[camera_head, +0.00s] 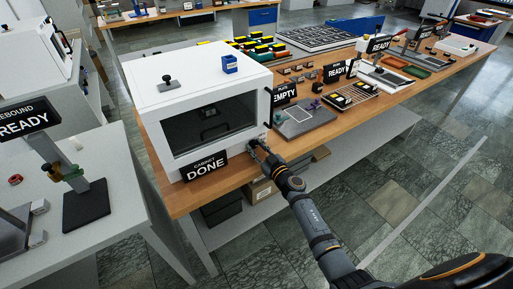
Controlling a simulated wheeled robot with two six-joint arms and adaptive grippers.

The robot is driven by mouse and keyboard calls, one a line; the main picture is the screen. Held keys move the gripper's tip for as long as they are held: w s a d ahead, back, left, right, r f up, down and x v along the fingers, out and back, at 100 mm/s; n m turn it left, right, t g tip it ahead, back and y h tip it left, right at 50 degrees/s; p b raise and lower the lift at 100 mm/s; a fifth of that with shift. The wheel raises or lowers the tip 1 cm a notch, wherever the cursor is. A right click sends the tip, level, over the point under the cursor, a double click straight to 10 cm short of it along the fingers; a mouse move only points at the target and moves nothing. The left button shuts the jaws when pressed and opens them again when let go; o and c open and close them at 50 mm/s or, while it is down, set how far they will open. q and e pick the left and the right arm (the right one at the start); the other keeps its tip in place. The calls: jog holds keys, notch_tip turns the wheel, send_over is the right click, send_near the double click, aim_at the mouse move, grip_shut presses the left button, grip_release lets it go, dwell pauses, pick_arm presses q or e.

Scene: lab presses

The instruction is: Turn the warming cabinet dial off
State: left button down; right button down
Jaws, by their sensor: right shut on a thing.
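The white warming cabinet (207,72) stands on the near left end of the wooden bench, with a dark window (210,125) in its front. A black sign (205,167) reading "CABINET DONE" is at its lower front. My right gripper (256,145) is at the cabinet's lower right front corner, shut on what appears to be the dial. The dial is mostly hidden by the fingers, so its setting cannot be read. My right arm reaches in from the lower right. My left gripper is not in view.
A grey plate (306,125) with a sign reading "EMPTY" (284,94) lies right of the cabinet. Several small parts and "READY" signs stand farther along the wooden bench (401,97). A grey table (128,200) with a "READY" sign is at left. The tiled floor at right is open.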

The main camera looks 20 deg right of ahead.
jog(key=n+p, duration=0.1)
jog(key=n, duration=0.9)
jog(key=shift+n, duration=0.3)
jog(key=n+b, duration=0.1)
jog(key=n, duration=0.5)
jog(key=n+b, duration=0.1)
jog(key=n, duration=0.5)
dwell(0.4)
jog(key=c, duration=1)
grip_release()
jog(key=shift+s, duration=0.1)
